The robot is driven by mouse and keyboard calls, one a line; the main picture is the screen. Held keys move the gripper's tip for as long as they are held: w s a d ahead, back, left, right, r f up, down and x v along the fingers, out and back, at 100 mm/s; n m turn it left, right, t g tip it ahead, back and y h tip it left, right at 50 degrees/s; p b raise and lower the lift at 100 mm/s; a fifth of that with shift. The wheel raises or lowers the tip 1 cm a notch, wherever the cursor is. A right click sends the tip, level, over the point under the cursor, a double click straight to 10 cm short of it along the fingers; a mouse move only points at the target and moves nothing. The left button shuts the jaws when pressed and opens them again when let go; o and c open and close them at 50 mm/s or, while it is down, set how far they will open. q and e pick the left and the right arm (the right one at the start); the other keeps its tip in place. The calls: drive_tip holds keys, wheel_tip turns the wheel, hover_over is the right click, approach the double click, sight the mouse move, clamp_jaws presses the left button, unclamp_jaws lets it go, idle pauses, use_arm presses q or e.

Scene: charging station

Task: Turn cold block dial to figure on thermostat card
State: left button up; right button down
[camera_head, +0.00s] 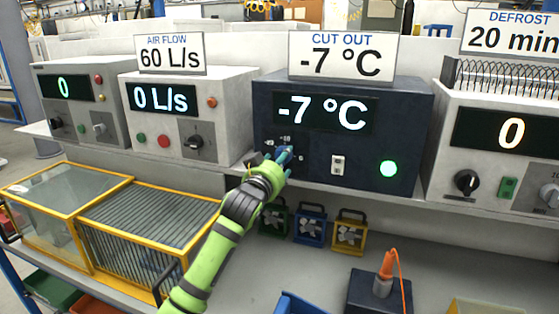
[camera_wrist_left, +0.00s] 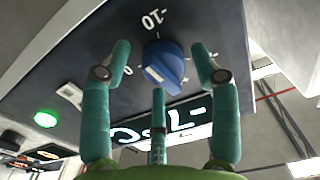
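The dark cold block unit (camera_head: 345,165) stands mid-shelf, and its display (camera_head: 322,113) reads -7 °C. The thermostat card (camera_head: 343,57) on top reads "CUT OUT -7 °C". A green light (camera_head: 389,168) glows at the unit's right. My left gripper (camera_head: 284,156) is at the unit's lower left and mostly hides the dial in the head view. In the left wrist view the blue dial (camera_wrist_left: 165,66) with a white pointer sits between the spread fingers of the left gripper (camera_wrist_left: 161,65). Gaps show on both sides of the dial. My right gripper is not in view.
A white unit (camera_head: 190,115) with a 60 L/s card stands left, and another white unit (camera_head: 505,140) with a defrost card stands right. Yellow-framed boxes (camera_head: 150,200), small fans (camera_head: 310,228) and a black block with an orange handle (camera_head: 380,290) are lower down.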

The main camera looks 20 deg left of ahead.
use_arm(q)
drive_tip(key=shift+s+r, duration=0.1)
drive_tip(key=s, duration=1.1)
drive_tip(key=shift+s+a, duration=0.25)
drive_tip(key=shift+s, duration=0.15)
